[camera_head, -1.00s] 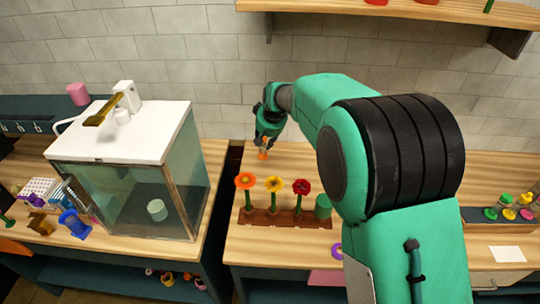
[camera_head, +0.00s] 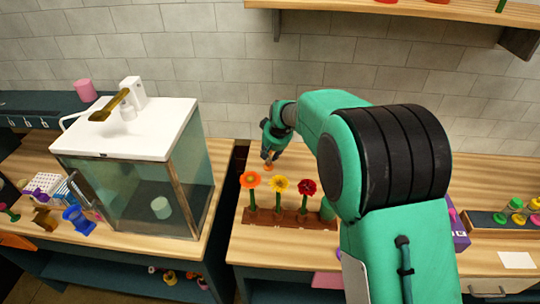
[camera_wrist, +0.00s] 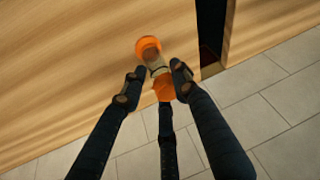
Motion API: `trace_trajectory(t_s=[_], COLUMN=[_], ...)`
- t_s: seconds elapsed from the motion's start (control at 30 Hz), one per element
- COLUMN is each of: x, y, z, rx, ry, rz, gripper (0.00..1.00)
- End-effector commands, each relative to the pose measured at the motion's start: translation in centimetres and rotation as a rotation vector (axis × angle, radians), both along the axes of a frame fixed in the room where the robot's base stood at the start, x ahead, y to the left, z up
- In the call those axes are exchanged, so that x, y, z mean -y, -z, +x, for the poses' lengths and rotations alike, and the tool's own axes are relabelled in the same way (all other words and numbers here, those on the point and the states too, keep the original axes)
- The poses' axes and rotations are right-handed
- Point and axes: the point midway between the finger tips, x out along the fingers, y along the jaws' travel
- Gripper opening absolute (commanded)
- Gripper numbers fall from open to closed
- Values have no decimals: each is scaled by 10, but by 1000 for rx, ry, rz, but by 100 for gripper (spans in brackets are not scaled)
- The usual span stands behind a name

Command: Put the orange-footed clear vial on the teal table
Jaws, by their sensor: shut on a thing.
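My gripper (camera_head: 268,155) is shut on the clear vial (camera_wrist: 157,64), seen in the wrist view with an orange foot (camera_wrist: 148,45) at one end and an orange part (camera_wrist: 164,89) between the fingers. In the head view only a small orange bit (camera_head: 268,167) of it shows below the fingertips. The vial is over the wooden top near its back left, behind the flower rack; I cannot tell if it touches. A teal-topped surface (camera_head: 40,108) runs along the wall at the back left. The wooden-topped stations also have teal fronts.
A rack (camera_head: 290,219) with orange, yellow and red flowers stands just in front of my gripper. A glass tank (camera_head: 140,190) with a white lid is to the left, across a gap. A pink cup (camera_head: 85,91) stands on the teal-topped surface. A purple box (camera_head: 460,235) is at right.

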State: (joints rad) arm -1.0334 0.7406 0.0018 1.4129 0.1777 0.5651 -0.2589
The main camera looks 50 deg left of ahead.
Motion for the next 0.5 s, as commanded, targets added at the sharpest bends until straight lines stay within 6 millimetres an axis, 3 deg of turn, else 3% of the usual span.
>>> trace_trajectory(t_s=[0.5], x=[-1], y=[7], z=[0], rx=[1], ry=[0], rz=[2], gripper=[0])
